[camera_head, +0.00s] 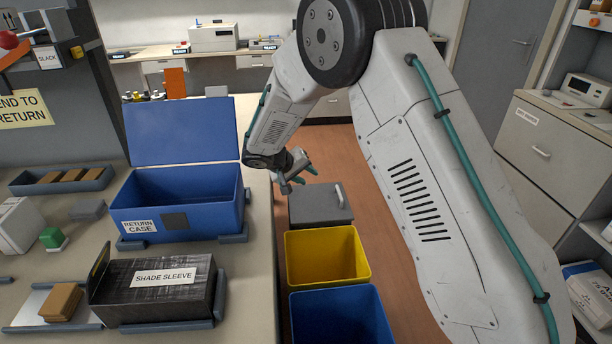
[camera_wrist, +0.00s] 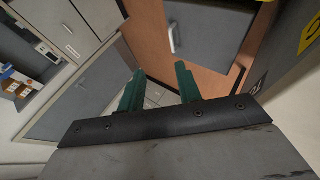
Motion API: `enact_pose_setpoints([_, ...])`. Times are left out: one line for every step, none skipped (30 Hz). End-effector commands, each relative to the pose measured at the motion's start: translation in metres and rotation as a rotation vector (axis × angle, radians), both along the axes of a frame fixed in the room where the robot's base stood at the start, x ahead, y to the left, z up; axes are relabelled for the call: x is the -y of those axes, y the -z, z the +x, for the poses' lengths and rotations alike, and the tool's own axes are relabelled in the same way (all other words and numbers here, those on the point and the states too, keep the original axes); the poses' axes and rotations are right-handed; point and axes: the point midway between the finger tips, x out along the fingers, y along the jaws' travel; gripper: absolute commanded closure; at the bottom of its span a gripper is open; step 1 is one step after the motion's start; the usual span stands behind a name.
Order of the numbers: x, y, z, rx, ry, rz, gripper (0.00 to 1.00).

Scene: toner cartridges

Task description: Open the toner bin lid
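The toner bin lid (camera_head: 312,208) is a flat grey panel on the farthest of the floor bins, right of the bench. It lies flat and looks closed. Its pale bar handle (camera_head: 339,195) stands near the right edge. In the wrist view the grey lid (camera_wrist: 215,40) is at the top, with its handle (camera_wrist: 172,38) at the lid's left side. My gripper (camera_head: 299,178) is above and behind the lid's left part, apart from the handle. Its two green fingers (camera_wrist: 160,85) are spread with nothing between them. The bin's inside is hidden.
A yellow bin (camera_head: 327,257) and a blue bin (camera_head: 340,318) stand open in front of the lidded bin. The bench edge with the open blue return case (camera_head: 184,200) is to the left. A cabinet (camera_head: 545,150) stands right. My arm hides part of the floor.

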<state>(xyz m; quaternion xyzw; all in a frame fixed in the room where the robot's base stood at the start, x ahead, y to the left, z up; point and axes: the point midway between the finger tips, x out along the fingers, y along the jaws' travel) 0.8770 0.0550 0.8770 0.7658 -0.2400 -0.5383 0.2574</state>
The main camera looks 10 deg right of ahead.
Motion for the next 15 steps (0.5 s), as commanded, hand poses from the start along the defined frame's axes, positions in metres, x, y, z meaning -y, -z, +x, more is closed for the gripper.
enact_pose_setpoints([0.000, 0.000, 0.000, 0.000, 0.000, 0.000, 0.66])
enact_pose_setpoints([0.000, 0.000, 0.000, 0.000, 0.000, 0.000, 0.66])
enact_pose_setpoints([0.000, 0.000, 0.000, 0.000, 0.000, 0.000, 0.66])
enact_pose_setpoints([0.000, 0.000, 0.000, 0.000, 0.000, 0.000, 0.66])
enact_pose_setpoints([0.000, 0.000, 0.000, 0.000, 0.000, 0.000, 0.66])
enact_pose_setpoints([0.000, 0.000, 0.000, -0.001, -0.001, 0.000, 0.66])
enact_pose_setpoints([0.000, 0.000, 0.000, -0.001, -0.001, 0.000, 0.66])
enact_pose_setpoints([0.000, 0.000, 0.000, -0.003, -0.003, -0.001, 0.66])
enact_pose_setpoints([0.000, 0.000, 0.000, -0.008, -0.009, -0.004, 0.66])
enact_pose_setpoints([0.000, 0.000, 0.000, -0.017, -0.018, -0.009, 0.66])
enact_pose_setpoints([0.000, 0.000, -0.001, -0.029, -0.028, -0.016, 0.66])
enact_pose_setpoints([0.001, 0.000, -0.002, -0.053, -0.039, -0.024, 0.66])
enact_pose_setpoints([0.002, 0.003, -0.007, -0.081, -0.048, -0.029, 0.66])
enact_pose_setpoints([0.003, 0.007, -0.015, -0.120, -0.052, -0.035, 0.66])
enact_pose_setpoints([0.006, 0.014, -0.028, -0.179, -0.057, -0.041, 0.66])
